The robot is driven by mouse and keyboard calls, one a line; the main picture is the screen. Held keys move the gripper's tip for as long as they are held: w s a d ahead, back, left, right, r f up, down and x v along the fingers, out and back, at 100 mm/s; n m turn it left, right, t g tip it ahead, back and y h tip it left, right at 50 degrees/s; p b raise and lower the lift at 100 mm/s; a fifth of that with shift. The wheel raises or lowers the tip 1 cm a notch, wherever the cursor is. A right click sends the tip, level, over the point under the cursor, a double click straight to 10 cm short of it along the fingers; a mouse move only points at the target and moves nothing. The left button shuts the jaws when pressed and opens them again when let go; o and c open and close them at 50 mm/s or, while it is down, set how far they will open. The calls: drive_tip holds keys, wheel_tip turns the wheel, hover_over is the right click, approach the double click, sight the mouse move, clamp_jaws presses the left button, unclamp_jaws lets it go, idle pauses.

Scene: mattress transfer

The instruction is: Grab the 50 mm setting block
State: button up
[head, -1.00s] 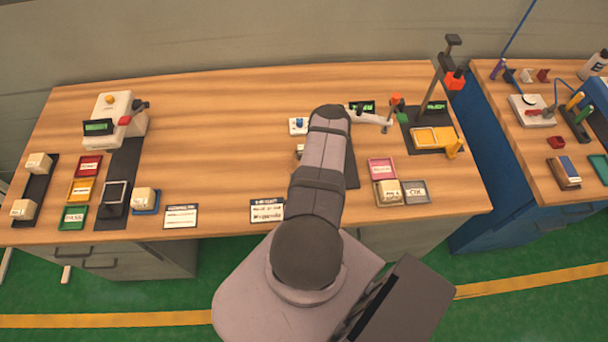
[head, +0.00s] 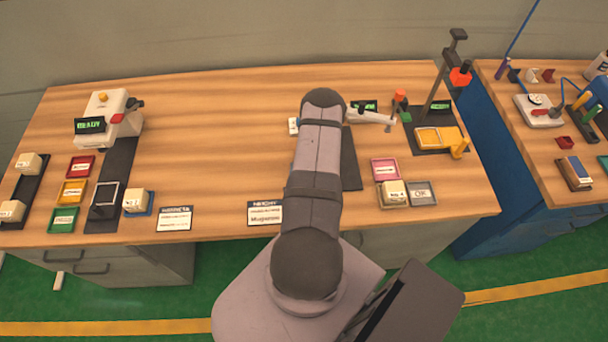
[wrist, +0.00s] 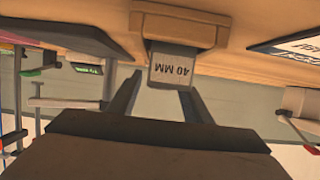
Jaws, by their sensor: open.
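In the wrist view, which looks upside down, a grey block (wrist: 173,68) marked "40 MM" is seated in a tan holder (wrist: 205,34). No block marked 50 mm can be made out in either view. My gripper (wrist: 160,94) is open and empty, its two dark fingers pointing toward the grey block from a short distance. The block's face shows between and just beyond the fingertips. In the head view my arm hides the gripper, the holder and the block.
A dark mat (head: 350,172) lies right of my arm. Pink (head: 384,169) and grey (head: 422,193) trays and a stand (head: 439,85) with a red-orange part are farther right. A label card (head: 265,213) lies left of my arm. The table's middle left is clear.

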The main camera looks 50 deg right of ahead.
drive_tip(key=shift+c, duration=0.6)
clamp_jaws()
drive_tip(key=shift+r, duration=0.1)
